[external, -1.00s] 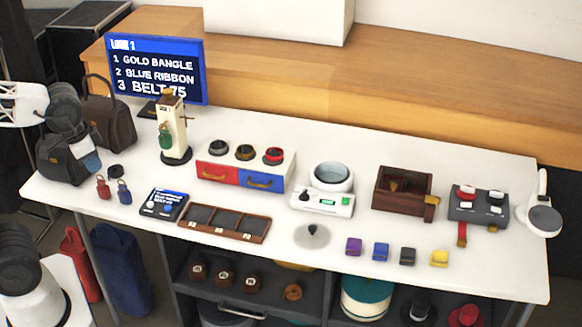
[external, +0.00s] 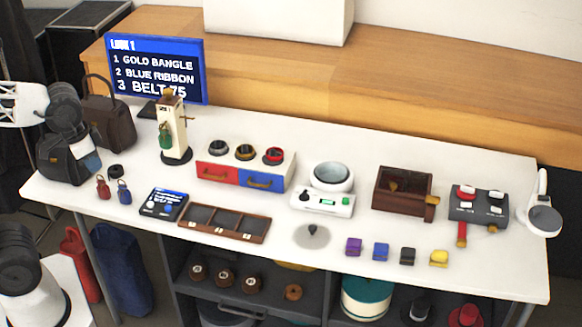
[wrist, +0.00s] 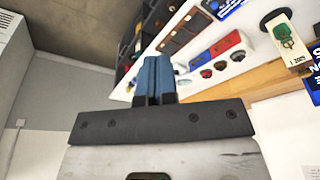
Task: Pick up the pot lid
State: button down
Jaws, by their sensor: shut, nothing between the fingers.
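The pot lid (external: 299,238) is a pale, see-through disc with a dark knob. In the external view it lies flat near the front edge of the white table, in front of a small white appliance. I cannot make it out in the wrist view. My gripper (wrist: 155,66) shows in the wrist view with its blue fingers shut together and nothing between them. My arm is at the far left of the external view, well away from the lid.
A white pot (external: 331,177) stands on the appliance (external: 322,203) behind the lid. A compartment tray (external: 224,236) is left of the lid; several small coloured blocks, including a purple one (external: 353,246), are right. A display stand (external: 174,130) and dark bag (external: 110,120) stand at left.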

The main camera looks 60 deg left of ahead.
jog(key=c, duration=1.8)
grip_release()
jog(key=shift+c, duration=0.2)
jog(key=o, duration=1)
